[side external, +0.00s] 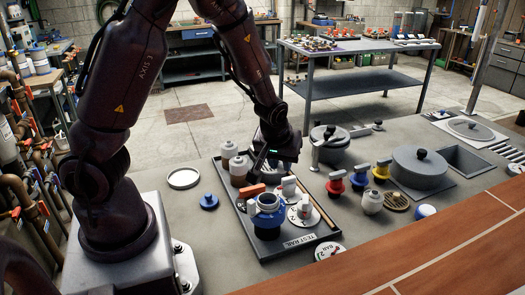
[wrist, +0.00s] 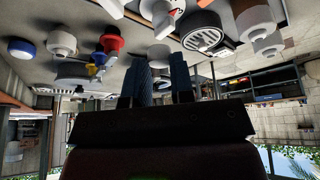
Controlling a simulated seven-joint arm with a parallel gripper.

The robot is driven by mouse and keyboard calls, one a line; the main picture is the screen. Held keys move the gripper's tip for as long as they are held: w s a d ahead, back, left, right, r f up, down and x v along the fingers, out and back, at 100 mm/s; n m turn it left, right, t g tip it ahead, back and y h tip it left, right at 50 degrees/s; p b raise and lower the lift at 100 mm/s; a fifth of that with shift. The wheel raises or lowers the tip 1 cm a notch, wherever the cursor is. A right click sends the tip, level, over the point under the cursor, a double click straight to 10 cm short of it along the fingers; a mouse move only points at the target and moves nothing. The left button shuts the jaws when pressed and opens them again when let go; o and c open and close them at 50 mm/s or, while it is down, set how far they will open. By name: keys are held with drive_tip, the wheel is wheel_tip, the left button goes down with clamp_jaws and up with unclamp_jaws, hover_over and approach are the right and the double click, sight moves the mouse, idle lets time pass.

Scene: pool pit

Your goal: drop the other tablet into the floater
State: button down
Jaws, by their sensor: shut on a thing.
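The floater (side external: 268,216) is a blue round body with an open-looking pale ring at its top, standing at the near end of the tray. My gripper (side external: 262,167) is above the tray, behind and higher than the floater and apart from it. In the wrist view my gripper (wrist: 161,86) shows two blue-grey fingers with a narrow gap. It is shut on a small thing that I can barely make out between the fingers. I cannot make out a loose tablet, and the inside of the floater is too small to read.
The dark-rimmed tray (side external: 252,238) also holds pale jars (side external: 229,151), an orange-handled part (side external: 254,189) and a white dial (side external: 303,215). A blue cap (side external: 209,201) and a white ring (side external: 184,178) lie left. Red, blue and yellow valves (side external: 381,172) stand right.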

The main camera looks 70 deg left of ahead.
drive_tip(key=s+d+r+n, duration=0.1)
drive_tip(key=s+d+r, duration=0.1)
drive_tip(key=d, duration=0.4)
drive_tip(key=shift+s+a+f+n+g+y, duration=0.15)
drive_tip(key=shift+s+f+n+g+y, duration=0.15)
drive_tip(key=shift+s+f+n, duration=0.5)
drive_tip(key=shift+s+a+f+n+g+y, duration=0.15)
drive_tip(key=shift+s+f+n+g, duration=0.25)
drive_tip(key=shift+n, duration=0.8)
drive_tip(key=shift+s+a+f+n+g+y, duration=0.1)
drive_tip(key=shift+s+f+n+g+y, duration=0.3)
drive_tip(key=shift+n, duration=0.6)
drive_tip(key=shift+f, duration=0.55)
drive_tip(key=c, duration=0.9)
unclamp_jaws()
wheel_tip(320, 180, up, 7)
